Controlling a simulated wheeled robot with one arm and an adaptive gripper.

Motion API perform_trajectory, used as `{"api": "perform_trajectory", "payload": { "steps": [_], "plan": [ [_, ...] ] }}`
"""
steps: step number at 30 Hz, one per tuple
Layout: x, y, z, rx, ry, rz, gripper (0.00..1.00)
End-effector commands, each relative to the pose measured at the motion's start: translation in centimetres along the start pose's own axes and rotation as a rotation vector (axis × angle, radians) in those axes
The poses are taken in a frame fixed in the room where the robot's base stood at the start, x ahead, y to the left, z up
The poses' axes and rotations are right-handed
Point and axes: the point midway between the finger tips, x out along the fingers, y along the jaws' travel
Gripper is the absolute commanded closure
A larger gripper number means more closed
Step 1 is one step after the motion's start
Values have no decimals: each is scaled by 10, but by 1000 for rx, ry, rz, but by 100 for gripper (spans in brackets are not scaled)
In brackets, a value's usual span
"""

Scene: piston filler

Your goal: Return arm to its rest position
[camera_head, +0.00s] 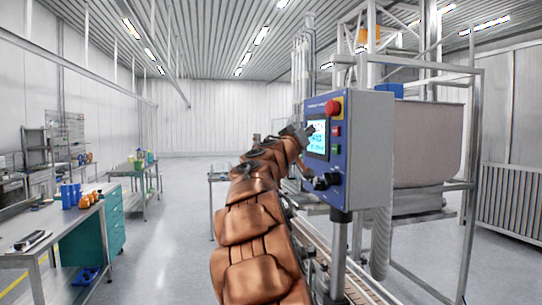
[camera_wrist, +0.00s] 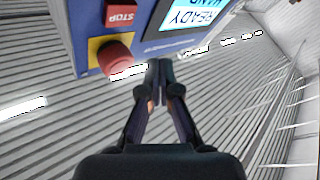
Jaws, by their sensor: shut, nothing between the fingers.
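My arm (camera_head: 258,225), in brown covers, reaches up and forward in the head view to the blue control panel (camera_head: 362,145). My gripper (camera_head: 298,133) is beside the panel's lit screen (camera_head: 317,138) there; touching or apart, I cannot tell. In the wrist view my gripper (camera_wrist: 160,70) is shut and empty, its fingertips together just below the panel's edge. That view shows the screen (camera_wrist: 193,14) reading READY, the red STOP button (camera_wrist: 121,15) and a red mushroom button (camera_wrist: 115,58) on yellow, left of the fingertips.
The panel stands on a post in front of a metal frame (camera_head: 468,190) with a large hopper (camera_head: 430,140). A conveyor (camera_head: 350,285) runs beneath. A workbench (camera_head: 60,218) with blue and orange items stands at left. The floor (camera_head: 165,250) between bench and arm is clear.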

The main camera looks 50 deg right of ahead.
Motion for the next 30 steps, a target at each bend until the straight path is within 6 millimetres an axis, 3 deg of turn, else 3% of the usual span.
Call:
{"api": "perform_trajectory", "payload": {
  "steps": [8, 11, 14, 20, 30],
  "plan": [
    [-2, 0, 1, 1, -8, -3, 100],
    [-14, -3, 10, 2, -51, -16, 100],
    [-38, -8, 31, 0, -143, -43, 100],
    [-117, -27, 98, -33, -403, -168, 100],
    [-291, -67, 210, -178, -789, -514, 100]
  ]
}}
